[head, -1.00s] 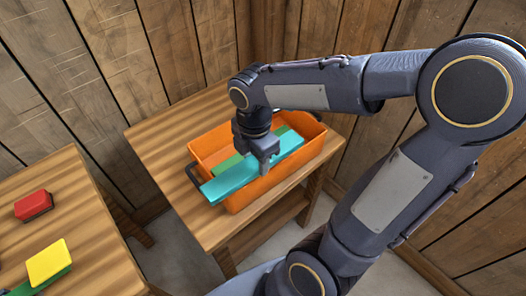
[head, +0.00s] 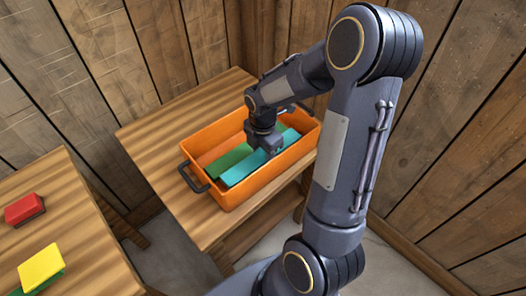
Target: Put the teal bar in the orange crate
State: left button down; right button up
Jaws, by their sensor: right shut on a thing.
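The teal bar (head: 246,169) lies inside the orange crate (head: 228,198), beside a green bar (head: 222,163). My right gripper (head: 271,149) is down in the crate and shut on the teal bar near its far half. The gripper and wrist hide part of the bar. Whether the bar touches the crate floor, I cannot tell. My left gripper is not in view.
The crate stands on a wooden table (head: 160,130) and has dark handles. On another wooden table (head: 75,215) at the left lie a red block (head: 24,208) and a yellow block (head: 41,268) on a green one. Plank walls close in behind.

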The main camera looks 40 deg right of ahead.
aim_at(263, 154)
jog(key=shift+f+b, duration=0.45)
jog(key=shift+f, duration=0.15)
jog(key=o, duration=1.1)
jog(key=shift+r, duration=0.1)
jog(key=shift+r+p, duration=0.35)
notch_tip(263, 154, up, 12)
jog(key=p, duration=0.2)
jog(key=s+a+r+m+t+y, duration=0.1)
jog(key=s+a+m+t, duration=0.1)
jog(key=s+a+m, duration=0.2)
jog(key=s+a+r+m+t+y, duration=0.1)
jog(key=s+a+m, duration=0.3)
jog(key=m, duration=0.5)
jog(key=s+a+r+m+t+y, duration=0.1)
jog(key=s+a+r+m+t, duration=0.1)
jog(key=s+a+m, duration=0.2)
jog(key=shift+s+a+r+m+t+y, duration=0.1)
jog(key=shift+s+m+t+y, duration=0.1)
jog(key=shift+s+m, duration=0.65)
jog(key=shift+s+a+r+m+t+y, duration=0.1)
jog(key=shift+s+m+y, duration=0.1)
jog(key=shift+s+m, duration=0.65)
